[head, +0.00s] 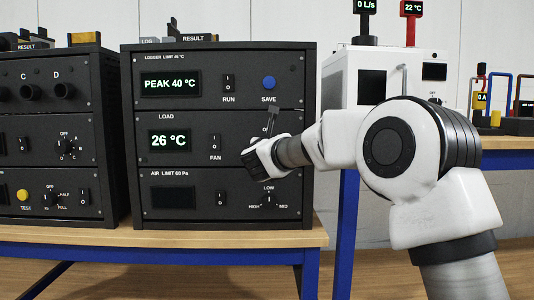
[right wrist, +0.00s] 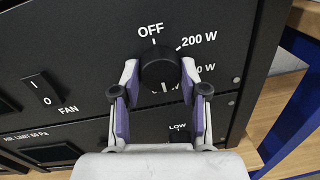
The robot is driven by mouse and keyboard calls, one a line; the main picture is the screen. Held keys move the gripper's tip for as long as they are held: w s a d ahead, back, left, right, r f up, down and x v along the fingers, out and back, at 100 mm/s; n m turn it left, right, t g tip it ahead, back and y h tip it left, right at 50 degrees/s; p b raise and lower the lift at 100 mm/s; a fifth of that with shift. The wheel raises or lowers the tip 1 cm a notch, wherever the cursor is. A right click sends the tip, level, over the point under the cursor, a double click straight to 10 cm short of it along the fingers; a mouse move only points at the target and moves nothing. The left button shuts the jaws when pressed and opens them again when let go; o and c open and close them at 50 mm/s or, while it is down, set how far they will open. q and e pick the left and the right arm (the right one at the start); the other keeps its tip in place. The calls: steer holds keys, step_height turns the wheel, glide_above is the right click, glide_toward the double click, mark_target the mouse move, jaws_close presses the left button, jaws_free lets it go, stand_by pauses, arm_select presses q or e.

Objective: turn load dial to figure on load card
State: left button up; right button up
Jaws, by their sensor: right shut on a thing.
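The black round load dial (right wrist: 159,68) shows in the right wrist view, with white marks OFF above it, 200 W at its upper right and further W marks partly hidden. My right gripper (right wrist: 160,74) is shut on this dial, one finger on each side. In the head view my right gripper and wrist cover the dial on the LOAD panel (head: 200,122). The load display (head: 170,140) reads 26 °C. No load card with a readable figure shows. My left gripper is not in view.
The FAN switch (right wrist: 44,90) is left of the dial. Above LOAD, a panel shows PEAK 40 °C (head: 170,84), with a blue SAVE button (head: 269,82). The AIR LIMIT panel (head: 190,205) lies below. Another rack (head: 50,125) stands at left, a white box (head: 340,80) at right.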

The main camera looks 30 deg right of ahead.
stand_by(0.3)
steer(key=o, duration=1.1)
steer(key=shift+w, duration=0.1)
steer(key=shift+o, duration=0.2)
steer(key=v, duration=1.2)
